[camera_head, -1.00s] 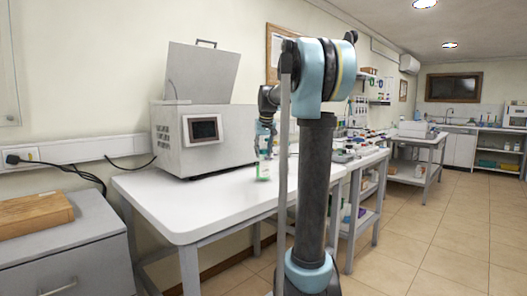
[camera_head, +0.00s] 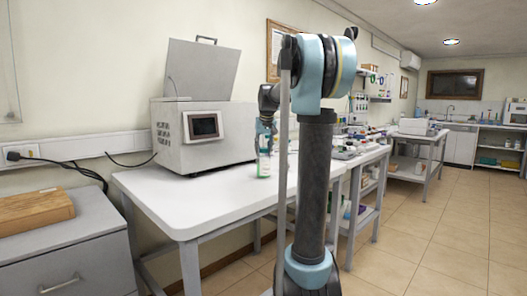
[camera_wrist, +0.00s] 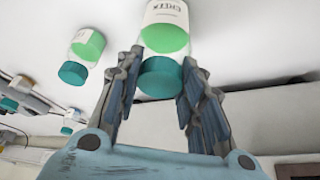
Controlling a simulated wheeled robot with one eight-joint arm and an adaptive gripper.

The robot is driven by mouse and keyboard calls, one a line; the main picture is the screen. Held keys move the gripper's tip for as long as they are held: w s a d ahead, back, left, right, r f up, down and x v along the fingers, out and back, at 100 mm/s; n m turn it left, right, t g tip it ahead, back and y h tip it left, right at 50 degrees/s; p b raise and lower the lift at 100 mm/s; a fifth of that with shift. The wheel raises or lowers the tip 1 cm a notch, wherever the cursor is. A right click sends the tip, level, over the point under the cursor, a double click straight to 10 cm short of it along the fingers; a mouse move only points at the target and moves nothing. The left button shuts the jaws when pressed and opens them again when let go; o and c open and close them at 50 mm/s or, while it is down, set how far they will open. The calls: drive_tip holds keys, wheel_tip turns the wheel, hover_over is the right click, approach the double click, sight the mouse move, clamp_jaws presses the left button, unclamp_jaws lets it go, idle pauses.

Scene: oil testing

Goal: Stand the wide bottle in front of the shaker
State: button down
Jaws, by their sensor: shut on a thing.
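A clear bottle with a teal cap, green contents and a white label (camera_wrist: 165,40) is between the fingers of my gripper (camera_wrist: 161,62), cap end toward the palm. My gripper is shut on it. The bottle also shows in the head view (camera_head: 263,167), over the white table beside the grey machine. Whether its base touches the table I cannot tell. The boxy grey machine (camera_head: 222,137), apparently the shaker, stands on the table with its lid raised and a small dark screen in front. My gripper is to its right, partly hidden by my arm.
The white table (camera_head: 180,205) is bare in front of the grey machine. In the wrist view another bottle with a teal cap (camera_wrist: 86,46) stands to the left, with a smaller one (camera_wrist: 71,121) beyond. A grey cabinet with a wooden box (camera_head: 35,211) is at the left.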

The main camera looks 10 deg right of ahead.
drive_tip(key=c, duration=1)
unclamp_jaws()
drive_tip(key=v, duration=1.2)
drive_tip(key=s+f+g, duration=0.1)
drive_tip(key=s+f, duration=1.8)
drive_tip(key=s+f+g, duration=0.1)
drive_tip(key=s+f, duration=1.8)
drive_tip(key=s, duration=0.1)
drive_tip(key=shift+s+f, duration=0.2)
drive_tip(key=shift+f, duration=0.1)
